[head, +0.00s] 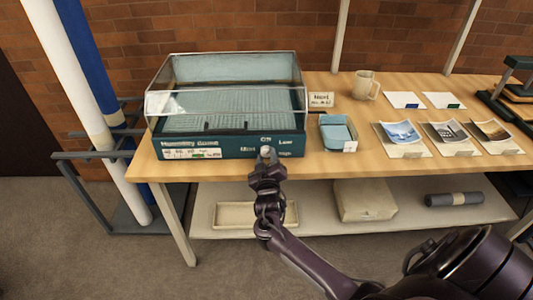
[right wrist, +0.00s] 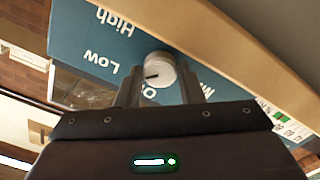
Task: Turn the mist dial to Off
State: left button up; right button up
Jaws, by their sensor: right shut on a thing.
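The mist dial (head: 267,151) is a small pale round knob on the teal front panel of a clear-lidded box (head: 228,146). My right gripper (head: 268,161) reaches up to it from below in the head view. In the right wrist view the dial (right wrist: 160,68) sits between the fingertips of my right gripper (right wrist: 160,82), which is shut on it. A dark mark on the dial face points left in that view, roughly towards the Low label. The Off label is partly hidden by the dial and a finger. My left gripper is not in view.
The box stands on a wooden table (head: 363,163) at its front left edge. A lower shelf (head: 318,218) holds a flat tray, a box and a roll.

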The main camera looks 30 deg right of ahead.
jog(key=n+p, duration=0.2)
jog(key=n, duration=0.2)
jog(key=shift+r+n, duration=0.1)
jog(key=shift+n, duration=0.2)
jog(key=n+p, duration=0.2)
jog(key=n, duration=0.2)
jog(key=shift+n, duration=0.4)
jog(key=o, duration=1)
jog(key=shift+s+f, duration=0.1)
jog(key=shift+f, duration=0.15)
